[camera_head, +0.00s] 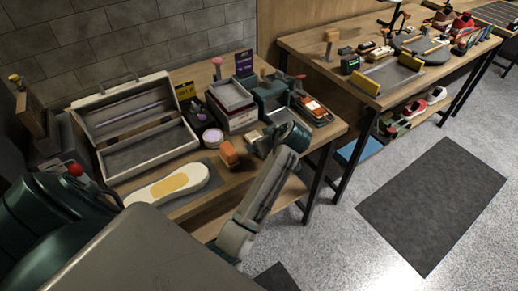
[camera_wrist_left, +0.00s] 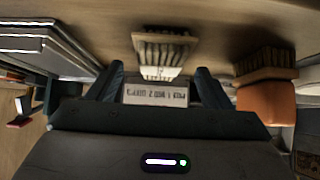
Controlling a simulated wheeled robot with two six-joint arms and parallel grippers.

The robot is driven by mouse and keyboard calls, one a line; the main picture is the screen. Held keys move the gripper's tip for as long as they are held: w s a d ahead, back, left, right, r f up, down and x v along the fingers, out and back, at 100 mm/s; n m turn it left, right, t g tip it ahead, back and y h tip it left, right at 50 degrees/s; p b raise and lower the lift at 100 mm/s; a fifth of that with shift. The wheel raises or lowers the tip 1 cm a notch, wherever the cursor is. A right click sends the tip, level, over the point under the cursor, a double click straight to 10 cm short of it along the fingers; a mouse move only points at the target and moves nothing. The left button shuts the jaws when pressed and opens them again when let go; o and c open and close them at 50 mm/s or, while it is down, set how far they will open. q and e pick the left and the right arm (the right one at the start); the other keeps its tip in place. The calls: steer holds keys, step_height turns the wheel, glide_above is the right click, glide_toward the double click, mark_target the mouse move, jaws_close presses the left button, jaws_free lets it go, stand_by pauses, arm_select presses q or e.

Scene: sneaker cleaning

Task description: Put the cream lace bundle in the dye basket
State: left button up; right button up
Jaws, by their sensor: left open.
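My left gripper (camera_head: 262,141) is low over the left bench, beside the orange brush. In the left wrist view the gripper (camera_wrist_left: 159,75) is open, its two dark fingers apart. What looks like the cream lace bundle (camera_wrist_left: 163,48), a striped beige bundle with a pale band, lies on the wood just ahead, in line with the gap between the fingers. In the head view it is small and hard to make out beside the gripper. A grey open tray (camera_head: 231,94) on stacked boxes by a purple sign may be the dye basket; I cannot tell for certain. My right gripper is not in view.
The orange brush (camera_head: 229,153) is close beside the gripper; it also shows in the left wrist view (camera_wrist_left: 266,100). An open pale case (camera_head: 160,146), a round tin (camera_head: 212,138) and a cream sole (camera_head: 168,184) are left of it. A second bench (camera_head: 400,95) stands at right.

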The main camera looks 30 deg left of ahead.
arm_select(q)
steer(key=shift+b+x, duration=0.4)
steer(key=shift+x, duration=0.5)
steer(key=shift+r, duration=0.1)
steer(key=shift+c, duration=0.6)
steer(key=c, duration=1)
steer(key=shift+r, duration=0.1)
